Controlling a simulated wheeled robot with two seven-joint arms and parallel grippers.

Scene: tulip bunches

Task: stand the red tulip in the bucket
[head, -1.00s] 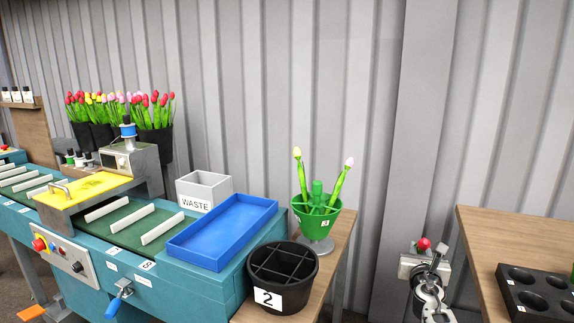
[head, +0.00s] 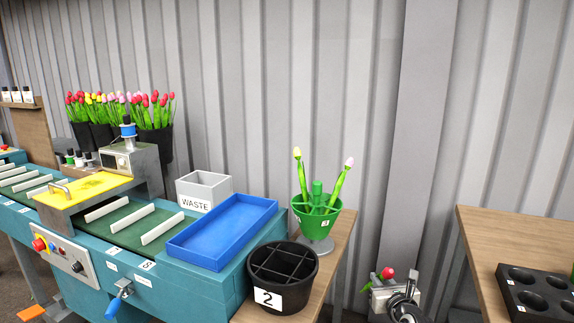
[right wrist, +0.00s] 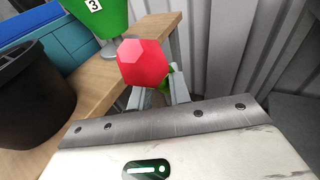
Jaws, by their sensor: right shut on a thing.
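The red tulip (head: 388,273) is in my right gripper (head: 381,285), at the lower right of the head view. In the right wrist view its red head (right wrist: 143,62) rises between the fingers (right wrist: 158,97) and hides much of the grip; a bit of green shows beside it. The black bucket (head: 283,297), labelled 2, stands on the wooden table's near end, left of the gripper. Its top is split into compartments by dividers, and I see no flower in it. It also shows at the left of the right wrist view (right wrist: 35,100). My left gripper is not in view.
A green cone-shaped holder (head: 331,222) with a yellow and a pink tulip stands behind the bucket on the wooden table (head: 338,250). A blue tray (head: 222,232) and a grey waste box (head: 204,190) lie left. A black tray with holes (head: 540,295) sits far right.

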